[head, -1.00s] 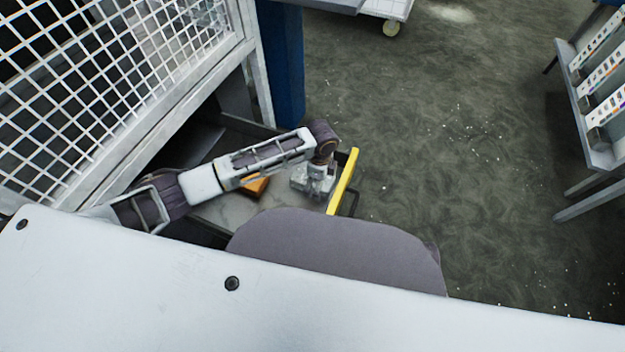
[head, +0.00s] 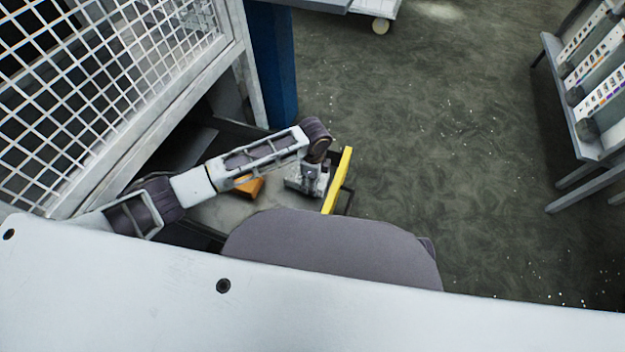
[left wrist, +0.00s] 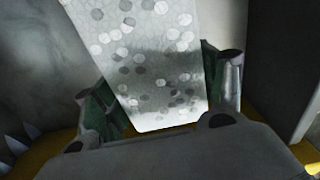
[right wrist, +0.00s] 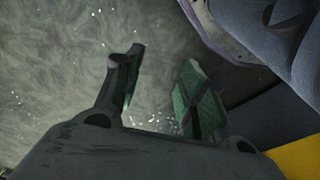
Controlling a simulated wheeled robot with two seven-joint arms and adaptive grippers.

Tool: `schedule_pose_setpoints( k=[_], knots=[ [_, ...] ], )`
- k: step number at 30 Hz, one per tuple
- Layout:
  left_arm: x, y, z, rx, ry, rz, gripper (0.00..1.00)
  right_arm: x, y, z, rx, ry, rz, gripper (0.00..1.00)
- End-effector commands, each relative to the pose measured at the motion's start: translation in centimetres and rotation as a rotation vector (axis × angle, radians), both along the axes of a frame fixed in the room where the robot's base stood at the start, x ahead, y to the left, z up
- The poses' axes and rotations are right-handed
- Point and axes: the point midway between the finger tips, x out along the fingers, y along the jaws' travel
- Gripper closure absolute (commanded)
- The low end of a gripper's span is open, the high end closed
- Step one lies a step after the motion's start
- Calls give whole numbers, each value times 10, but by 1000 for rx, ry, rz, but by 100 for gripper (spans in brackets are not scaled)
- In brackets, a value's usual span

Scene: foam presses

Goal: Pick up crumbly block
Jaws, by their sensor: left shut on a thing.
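The crumbly block (left wrist: 158,50) is pale grey with many round light and dark flecks. In the left wrist view it sits between the two green-padded fingers of my left gripper (left wrist: 165,82), which is shut on it. In the head view my left gripper (head: 307,184) points down over the grey tray surface, beside its yellow edge; the block cannot be made out clearly there. My right gripper (right wrist: 163,62) shows only in the right wrist view. Its green-padded fingers are apart with nothing between them, above the floor.
An orange block (head: 249,187) lies on the tray (head: 215,212) under my left arm. A yellow bar (head: 337,180) edges the tray. A white mesh guard (head: 100,95) and blue post (head: 273,65) stand left. A grey rack (head: 590,95) is at right. The floor between is clear.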

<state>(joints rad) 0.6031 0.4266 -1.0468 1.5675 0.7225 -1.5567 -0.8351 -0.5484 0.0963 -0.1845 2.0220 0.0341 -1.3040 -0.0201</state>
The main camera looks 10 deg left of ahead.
Motion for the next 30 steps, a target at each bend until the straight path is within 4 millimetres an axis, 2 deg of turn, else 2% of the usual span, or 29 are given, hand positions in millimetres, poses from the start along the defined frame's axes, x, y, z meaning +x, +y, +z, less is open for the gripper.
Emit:
schedule_pose_setpoints(
  k=[6,9,21,30],
  knots=[
    [1,0,24,0,-1,0,49,-5,-3,-7,-10,21,0,60],
    [0,0,32,0,0,0,49,2,-4,-20,-9,7,-6,60],
    [1,0,76,0,-1,1,49,-1,-12,-58,-22,-8,-11,60],
    [0,0,92,-1,1,0,49,-3,-15,-73,-27,-15,-13,60]
  ],
)
